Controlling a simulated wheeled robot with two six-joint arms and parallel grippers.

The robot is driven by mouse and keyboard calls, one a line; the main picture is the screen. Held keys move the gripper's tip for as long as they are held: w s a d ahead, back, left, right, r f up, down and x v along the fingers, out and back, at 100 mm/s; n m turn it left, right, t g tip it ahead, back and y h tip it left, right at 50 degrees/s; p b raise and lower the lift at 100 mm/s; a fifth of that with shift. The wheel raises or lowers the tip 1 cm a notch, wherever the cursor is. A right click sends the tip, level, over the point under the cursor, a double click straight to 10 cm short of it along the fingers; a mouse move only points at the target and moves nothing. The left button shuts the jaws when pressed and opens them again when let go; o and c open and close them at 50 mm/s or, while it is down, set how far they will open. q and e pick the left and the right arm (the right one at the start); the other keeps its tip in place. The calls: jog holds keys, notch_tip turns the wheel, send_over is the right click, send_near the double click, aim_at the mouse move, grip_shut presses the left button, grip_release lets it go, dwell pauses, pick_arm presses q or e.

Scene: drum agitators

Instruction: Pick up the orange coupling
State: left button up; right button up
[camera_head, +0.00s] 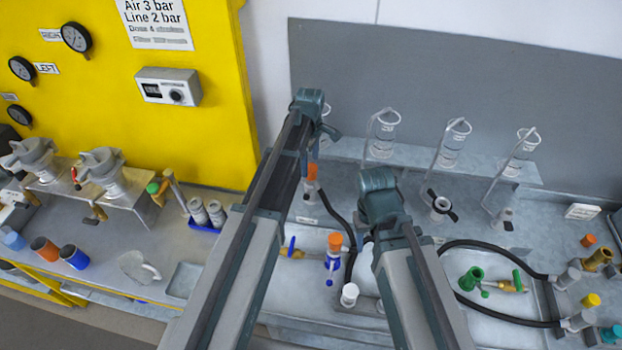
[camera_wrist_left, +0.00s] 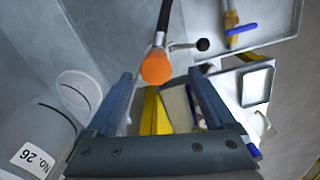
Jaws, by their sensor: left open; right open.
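The orange coupling (camera_wrist_left: 156,67) sits at the end of a black hose in the left wrist view, centred just ahead of my left gripper's fingertips. In the head view an orange piece (camera_head: 312,171) on a black hose shows just below my left gripper (camera_head: 316,122). My left gripper (camera_wrist_left: 160,76) is open, with its two blue fingers to either side of the coupling in the picture; no contact is visible. My right gripper (camera_head: 378,184) is open at the end of the right arm, its fingers mostly hidden, above the bench middle.
A blue-and-orange fitting (camera_head: 334,252) stands on the bench between my arms. A green fitting (camera_head: 472,278) lies in a tray at the right. Glass vessels (camera_head: 382,135) stand along the back shelf. A blue-handled yellow valve (camera_wrist_left: 232,28) is near the wrist view's top.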

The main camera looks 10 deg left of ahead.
aim_at(311, 167)
pick_arm(q)
jog(key=f+b, duration=0.4)
jog(key=f, duration=0.1)
jog(key=shift+w, duration=0.25)
jog(key=shift+r, duration=0.1)
grip_shut()
